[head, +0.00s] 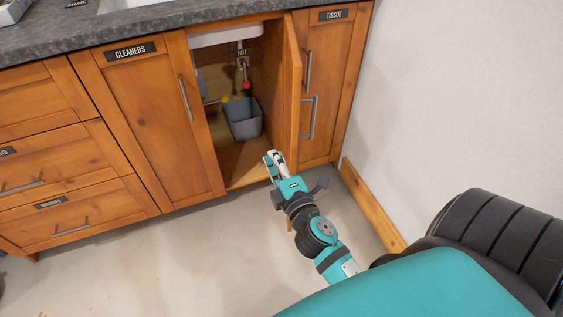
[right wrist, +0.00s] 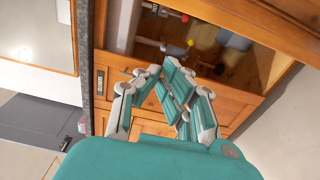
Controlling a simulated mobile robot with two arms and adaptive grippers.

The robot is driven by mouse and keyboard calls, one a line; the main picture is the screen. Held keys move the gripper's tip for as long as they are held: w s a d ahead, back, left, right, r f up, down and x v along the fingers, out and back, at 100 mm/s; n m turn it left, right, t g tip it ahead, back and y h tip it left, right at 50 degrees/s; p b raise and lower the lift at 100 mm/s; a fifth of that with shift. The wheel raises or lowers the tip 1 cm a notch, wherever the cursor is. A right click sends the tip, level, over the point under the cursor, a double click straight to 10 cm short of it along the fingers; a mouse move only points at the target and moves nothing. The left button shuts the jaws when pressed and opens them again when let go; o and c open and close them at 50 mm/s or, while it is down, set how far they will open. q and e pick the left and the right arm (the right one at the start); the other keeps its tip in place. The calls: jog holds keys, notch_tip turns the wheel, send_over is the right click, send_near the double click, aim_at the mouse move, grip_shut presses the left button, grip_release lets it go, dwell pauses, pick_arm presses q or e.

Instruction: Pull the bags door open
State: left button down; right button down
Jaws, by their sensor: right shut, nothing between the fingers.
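A wooden cabinet door (head: 293,85) between the cleaners and tissue doors stands swung open, seen nearly edge-on in the head view. I cannot read a bags label on it. A metal bar handle (head: 313,118) shows on its right side. The opened compartment (head: 232,170) is visible to its left. My right gripper (head: 273,163) is in front of the compartment's lower front edge, left of and below the open door, apart from the handle. Its fingers (right wrist: 178,82) are shut and empty, with the cabinet beyond them in the right wrist view. My left gripper is not in view.
A grey bin (head: 243,119) and pipes (head: 241,60) are inside the compartment. The cleaners door (head: 150,120) and tissue door (head: 330,75) are closed. A white wall (head: 460,90) with a wooden baseboard (head: 370,205) stands at right. The floor (head: 180,260) in front is clear.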

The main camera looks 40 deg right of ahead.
jog(key=shift+w+d, duration=0.75)
jog(key=shift+d, duration=0.35)
jog(key=shift+w+d, duration=0.75)
jog(key=shift+d, duration=0.35)
jog(key=s+d+n+y, duration=0.2)
jog(key=s+d+y, duration=0.2)
jog(key=d, duration=0.5)
jog(key=shift+s+d+n+p, duration=0.25)
jog(key=shift+s+n+p, duration=0.05)
jog(key=shift+s, duration=0.3)
